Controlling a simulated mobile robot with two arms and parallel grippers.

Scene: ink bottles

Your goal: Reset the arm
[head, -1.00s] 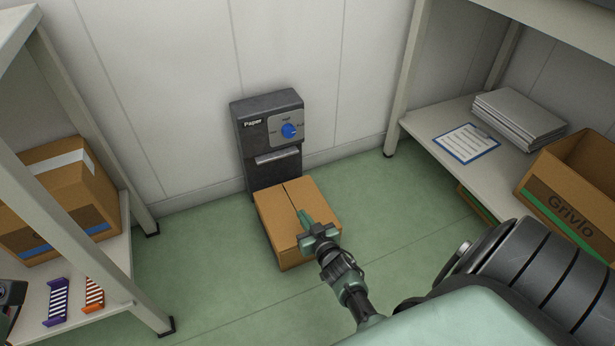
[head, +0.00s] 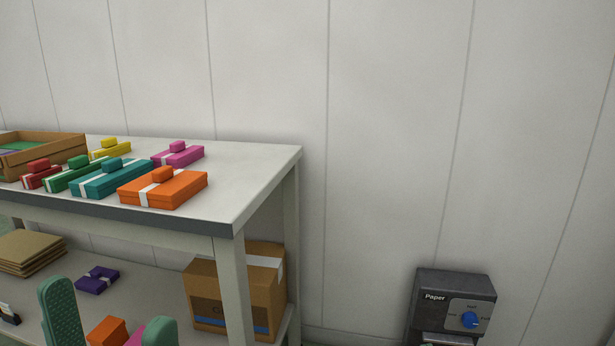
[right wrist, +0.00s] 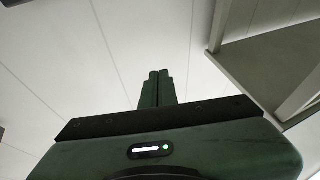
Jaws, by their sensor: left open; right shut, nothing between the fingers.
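My left gripper (head: 110,305) shows at the bottom left of the head view, with its two green fingers spread apart. An orange piece (head: 107,331) and a bit of pink show between and behind the fingers; I cannot tell how far they are from them. My right gripper (right wrist: 158,76) shows in the right wrist view. Its two dark green fingers are together with nothing between them, against a pale panelled wall. My right arm is out of the head view.
A shelf unit (head: 262,174) holds several coloured ribboned boxes and an open cardboard tray (head: 52,158) on top. Its lower shelf holds a cardboard box (head: 213,316), a purple piece (head: 97,280) and flat brown sheets (head: 28,253). A dark paper dispenser (head: 428,314) stands right.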

